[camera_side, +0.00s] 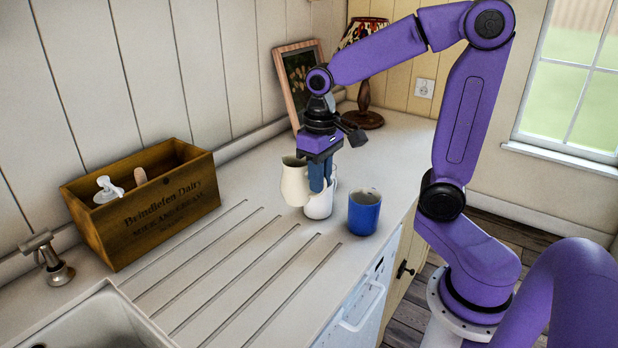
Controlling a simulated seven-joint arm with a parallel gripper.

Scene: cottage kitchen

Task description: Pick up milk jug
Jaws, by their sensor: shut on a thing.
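The milk jug is a cream-coloured jug (294,184) near the middle of the side view, upright, with its spout toward the left. My gripper (318,186) points down at its right side and is shut on it, with the blue fingers at the jug's right edge. The fingers hide part of that side. I cannot tell whether the jug's base touches the counter.
A white cup (319,205) stands just behind the fingers, close to the jug. A blue mug (364,213) stands to the right near the counter edge. A wooden crate (165,215), a picture frame (290,72) and a lamp (364,85) stand along the wall. The grooved counter (235,255) in front is clear.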

